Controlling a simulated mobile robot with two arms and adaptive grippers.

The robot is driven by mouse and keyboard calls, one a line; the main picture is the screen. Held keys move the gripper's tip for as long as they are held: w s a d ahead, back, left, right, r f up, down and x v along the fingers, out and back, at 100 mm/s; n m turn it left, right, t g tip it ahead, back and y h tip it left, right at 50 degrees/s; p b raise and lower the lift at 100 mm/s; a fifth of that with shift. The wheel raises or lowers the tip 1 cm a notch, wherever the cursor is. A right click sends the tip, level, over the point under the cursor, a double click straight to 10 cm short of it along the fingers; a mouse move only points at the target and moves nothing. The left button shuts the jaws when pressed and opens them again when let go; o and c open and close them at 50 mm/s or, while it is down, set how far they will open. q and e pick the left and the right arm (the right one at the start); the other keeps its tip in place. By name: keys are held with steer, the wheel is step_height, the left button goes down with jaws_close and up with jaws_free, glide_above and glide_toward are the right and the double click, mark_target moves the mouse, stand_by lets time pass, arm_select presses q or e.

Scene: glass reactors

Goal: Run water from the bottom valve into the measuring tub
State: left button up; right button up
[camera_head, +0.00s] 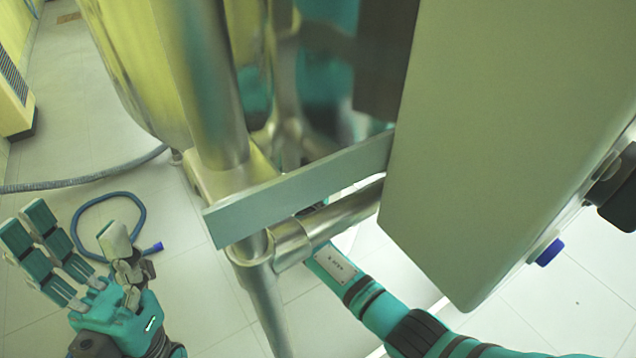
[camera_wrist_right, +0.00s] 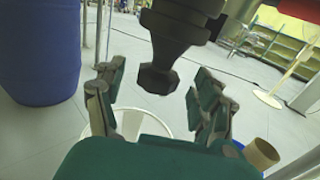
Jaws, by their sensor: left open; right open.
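In the right wrist view, a dark valve-like part (camera_wrist_right: 180,40) hangs down from above, probably the bottom valve. Its faceted lower end lies between the spread fingers of my right gripper (camera_wrist_right: 157,92); I cannot tell whether they touch it. A white round tub (camera_wrist_right: 150,121), likely the measuring tub, shows partly below, largely hidden by the gripper. In the head view my right arm reaches in from the lower right, and its gripper is hidden behind the steel frame. My left gripper (camera_head: 76,240) is open and empty at the lower left, above the floor.
A steel frame with a flat bar (camera_head: 300,185) and a large grey box (camera_head: 500,130) fill the head view's middle and right. A blue hose (camera_head: 135,198) and a grey hose (camera_head: 90,181) lie at left. A blue barrel (camera_wrist_right: 40,55) stands left in the wrist view.

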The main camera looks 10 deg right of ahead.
steer(key=v, duration=0.9)
steer(key=shift+s, duration=0.1)
stand_by(2.7)
